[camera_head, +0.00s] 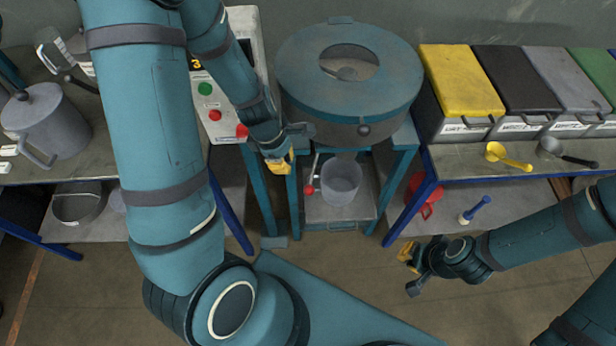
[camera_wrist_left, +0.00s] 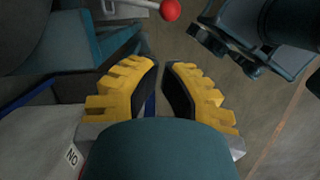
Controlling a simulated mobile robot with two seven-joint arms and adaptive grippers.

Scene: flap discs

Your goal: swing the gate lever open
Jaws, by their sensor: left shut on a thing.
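The gate lever (camera_head: 314,174) is a thin rod ending in a red ball, hanging below the drum-shaped hopper (camera_head: 350,85). Its red ball also shows at the top of the left wrist view (camera_wrist_left: 168,10). My left gripper (camera_head: 281,166) is a little left of and above the ball, apart from it. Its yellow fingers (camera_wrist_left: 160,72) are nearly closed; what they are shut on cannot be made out. A clear beaker (camera_head: 341,182) stands under the hopper, right of the lever. My right gripper (camera_head: 409,272) is open and empty, low and to the right.
A control panel (camera_head: 224,125) with green and red buttons stands left of the hopper. A lidded grey pot (camera_head: 45,125) is on the left table. Bins with coloured lids (camera_head: 460,85) and scoops (camera_head: 508,157) are at right. Blue stand legs (camera_head: 281,205) flank the beaker.

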